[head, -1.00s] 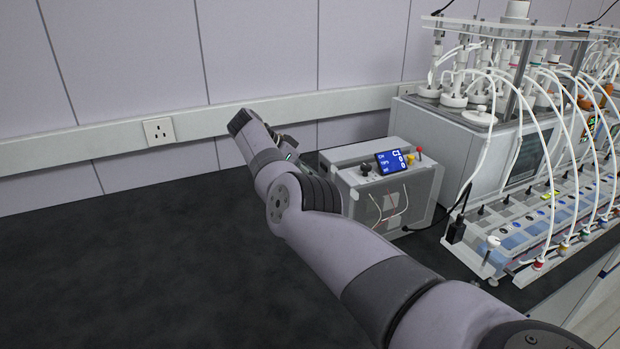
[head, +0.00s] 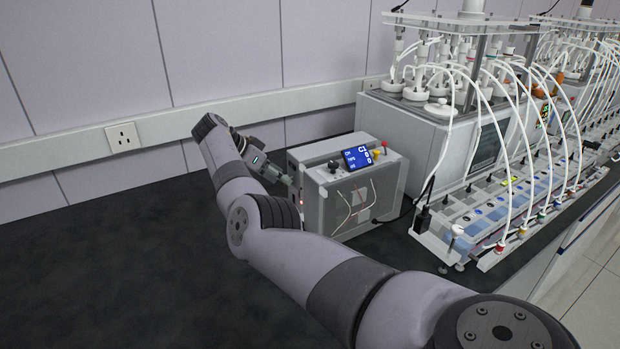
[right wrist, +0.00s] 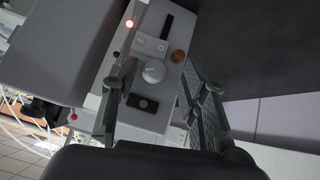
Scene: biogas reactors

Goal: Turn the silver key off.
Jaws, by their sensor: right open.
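The grey control box (head: 362,200) stands on the dark bench. Its left side panel shows in the right wrist view with a round silver knob (right wrist: 154,71), which looks like the silver key. My right gripper (head: 292,182) is at that left side in the head view. In the right wrist view my right gripper (right wrist: 160,82) is open, its fingers on either side of the knob. I see nothing held, and cannot tell whether a finger touches the panel. The knob is hidden in the head view. My left gripper is not in view.
By the knob are a brown round button (right wrist: 178,56), a black slot-like part (right wrist: 142,102) and a lit red lamp (right wrist: 129,23). A blue display (head: 357,157) tops the box. Reactors with white tubes (head: 470,90) stand to the right. The bench at left (head: 110,260) is clear.

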